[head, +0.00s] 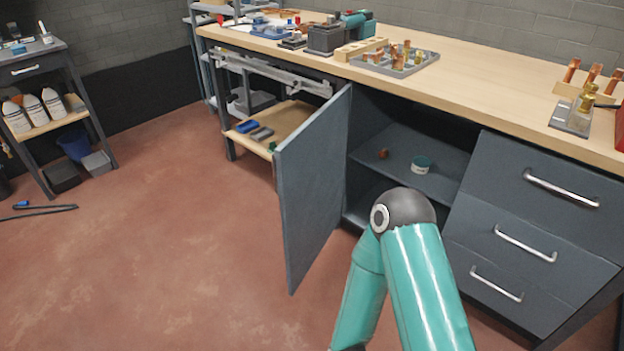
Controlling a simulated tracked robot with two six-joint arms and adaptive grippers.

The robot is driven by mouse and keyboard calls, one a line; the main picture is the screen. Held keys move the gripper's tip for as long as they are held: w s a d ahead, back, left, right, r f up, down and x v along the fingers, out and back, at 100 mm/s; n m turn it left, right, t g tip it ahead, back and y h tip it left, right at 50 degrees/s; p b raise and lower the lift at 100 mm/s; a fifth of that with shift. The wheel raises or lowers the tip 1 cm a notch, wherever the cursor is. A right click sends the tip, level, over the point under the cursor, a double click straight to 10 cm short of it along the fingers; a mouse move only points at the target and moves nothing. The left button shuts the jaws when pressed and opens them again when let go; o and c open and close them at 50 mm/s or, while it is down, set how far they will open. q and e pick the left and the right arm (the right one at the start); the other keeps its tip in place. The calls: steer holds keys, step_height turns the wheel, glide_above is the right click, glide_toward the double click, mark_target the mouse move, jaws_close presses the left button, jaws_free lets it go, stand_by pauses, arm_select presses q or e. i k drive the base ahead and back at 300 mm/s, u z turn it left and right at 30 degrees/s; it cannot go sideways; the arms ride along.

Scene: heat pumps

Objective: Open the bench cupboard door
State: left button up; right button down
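The bench cupboard door (312,190) is a dark grey panel that stands swung wide open, hinged on the left side of the cupboard. The cupboard (400,120) shows its inside, with a shelf (440,178) that holds a small round tin (421,165) and a small copper-coloured piece. A teal arm of mine bends up in front of the cupboard's lower right. Its gripper is out of the picture, and the other gripper is not seen either. The door's outer face and handle are turned away from view.
The wooden bench top (480,88) carries a grey tray (395,62) of copper fittings and several tools. Drawers (540,205) with metal handles stand right of the cupboard. A trolley (60,120) with white bottles stands far left. The red floor (180,240) left of the door is clear.

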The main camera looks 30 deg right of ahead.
mark_target(309, 166)
steer(key=z, duration=0.1)
steer(key=i, duration=1)
